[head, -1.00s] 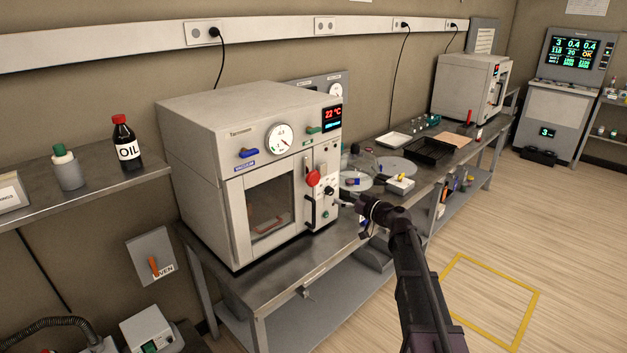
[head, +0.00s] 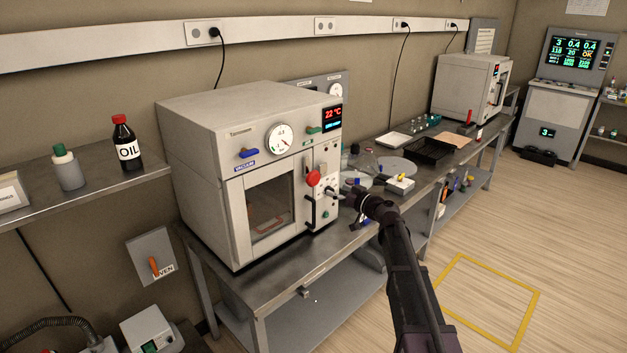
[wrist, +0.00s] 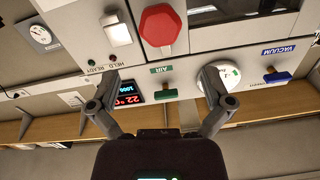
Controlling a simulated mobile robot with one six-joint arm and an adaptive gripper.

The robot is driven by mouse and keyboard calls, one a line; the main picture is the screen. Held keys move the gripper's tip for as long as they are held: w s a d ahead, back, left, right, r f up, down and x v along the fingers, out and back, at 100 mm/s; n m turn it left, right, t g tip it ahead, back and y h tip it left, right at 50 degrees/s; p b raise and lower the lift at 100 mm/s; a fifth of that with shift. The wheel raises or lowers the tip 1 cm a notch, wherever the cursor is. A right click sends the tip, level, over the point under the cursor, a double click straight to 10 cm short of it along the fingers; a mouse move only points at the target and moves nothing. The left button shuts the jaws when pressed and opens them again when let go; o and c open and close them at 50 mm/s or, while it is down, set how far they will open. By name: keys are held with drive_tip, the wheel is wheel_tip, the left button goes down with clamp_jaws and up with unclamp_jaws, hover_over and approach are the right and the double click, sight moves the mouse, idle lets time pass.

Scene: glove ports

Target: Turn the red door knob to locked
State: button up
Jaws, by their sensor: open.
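The red door knob (head: 313,178) is on the right side of the front of the white vacuum oven (head: 205,115). In the wrist view, which is upside down, the knob (wrist: 160,25) is a red hexagon at the top middle, beyond the fingertips. My gripper (head: 338,193) is just right of the knob and a little below it in the head view, apart from it. In the wrist view my gripper (wrist: 158,78) is open and empty, its fingers spread wide. No lock marking on the knob can be read.
The oven door window (head: 271,208) and dark handle (head: 310,212) are left of and below the knob. A blue vacuum valve (wrist: 278,76) and a green air valve (wrist: 163,87) sit on the upper panel. Glassware and a black tray (head: 428,151) lie on the bench to the right.

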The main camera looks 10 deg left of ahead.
sight(315, 180)
drive_tip(key=x, duration=1)
drive_tip(key=shift+w+a, duration=0.15)
drive_tip(key=shift+a, duration=0.1)
drive_tip(key=c, duration=1.1)
